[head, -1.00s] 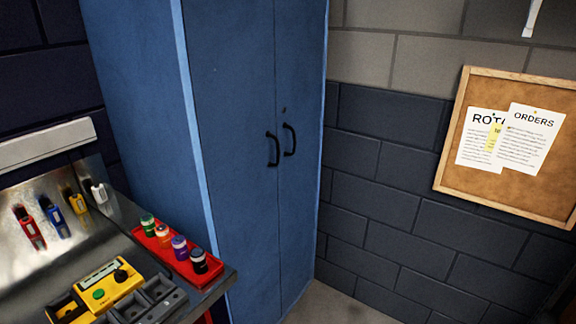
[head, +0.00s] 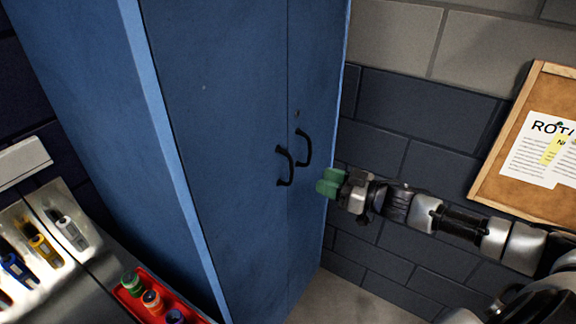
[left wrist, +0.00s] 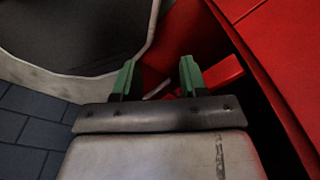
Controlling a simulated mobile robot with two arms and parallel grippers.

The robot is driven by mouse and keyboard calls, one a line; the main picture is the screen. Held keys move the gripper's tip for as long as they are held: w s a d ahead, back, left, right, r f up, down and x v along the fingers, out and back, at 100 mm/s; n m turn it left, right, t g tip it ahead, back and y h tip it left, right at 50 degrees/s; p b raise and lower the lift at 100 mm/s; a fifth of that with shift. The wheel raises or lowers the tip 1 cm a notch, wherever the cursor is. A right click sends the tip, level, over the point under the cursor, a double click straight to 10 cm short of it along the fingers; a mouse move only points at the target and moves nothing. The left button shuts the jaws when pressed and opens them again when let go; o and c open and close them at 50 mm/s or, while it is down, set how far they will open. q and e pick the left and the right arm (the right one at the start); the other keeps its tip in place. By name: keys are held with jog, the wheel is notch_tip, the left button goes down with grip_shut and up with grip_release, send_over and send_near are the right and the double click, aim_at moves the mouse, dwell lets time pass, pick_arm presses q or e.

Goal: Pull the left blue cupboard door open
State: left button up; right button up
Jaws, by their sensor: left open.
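The blue cupboard's left door (head: 215,110) is shut in the head view, flush with the right door (head: 315,80). The left door's black handle (head: 285,166) is near its right edge, beside the right door's handle (head: 303,148). My right gripper (head: 328,182), with green fingertips, is to the right of both handles and appears apart from them. Its fingertips look close together, and I cannot tell whether there is a gap. My left gripper shows only in the left wrist view (left wrist: 157,74). It is open, with nothing visible held between its fingers.
A bench is at the lower left, with a red tray of small bottles (head: 152,300) and coloured tools near the cupboard's side. A cork board (head: 500,185) hangs on the brick wall at right. Red surfaces (left wrist: 270,50) lie close to my left gripper.

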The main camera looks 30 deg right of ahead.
aim_at(291, 171)
jog(key=p+x, duration=0.2)
jog(key=x, duration=0.8)
jog(key=shift+w+d+f, duration=0.1)
jog(key=shift+w+d, duration=0.05)
jog(key=shift+d, duration=0.1)
pick_arm(q)
jog(key=r, duration=0.1)
jog(key=w+d+r, duration=0.1)
jog(key=shift+w+r, duration=0.1)
jog(key=shift+r, duration=0.3)
pick_arm(e)
jog(key=shift+c, duration=0.7)
pick_arm(q)
jog(key=shift+a, duration=0.1)
pick_arm(e)
grip_shut()
